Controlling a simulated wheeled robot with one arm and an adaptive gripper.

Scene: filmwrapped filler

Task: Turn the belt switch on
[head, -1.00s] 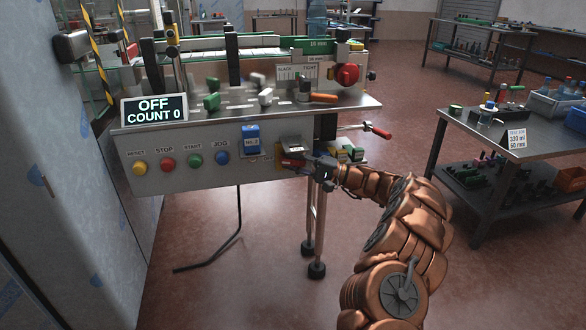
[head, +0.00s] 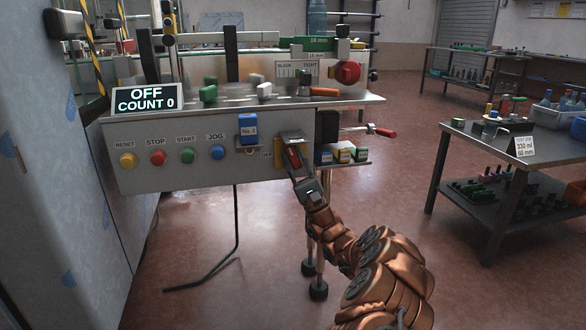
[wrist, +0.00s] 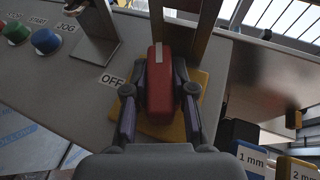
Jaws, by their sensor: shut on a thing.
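The belt switch is a red handle (wrist: 160,78) with a pale mark, on a yellow plate (wrist: 200,84) at the right end of the grey front panel. In the wrist view the handle lies between my gripper's (wrist: 160,92) two fingers, one on each side, and they are shut on it. An OFF label (wrist: 112,80) is left of it. In the head view my gripper (head: 300,177) reaches the red handle (head: 292,156) from below and partly hides it. A display (head: 147,99) reads "OFF COUNT 0".
RESET, STOP, START and JOG buttons (head: 188,155) line the panel left of the switch. A blue No. 2 block (head: 248,126) is close by. A metal piece stands just above the switch. Coloured spacer blocks (head: 343,155) sit on a small shelf right of it. Open floor lies in front.

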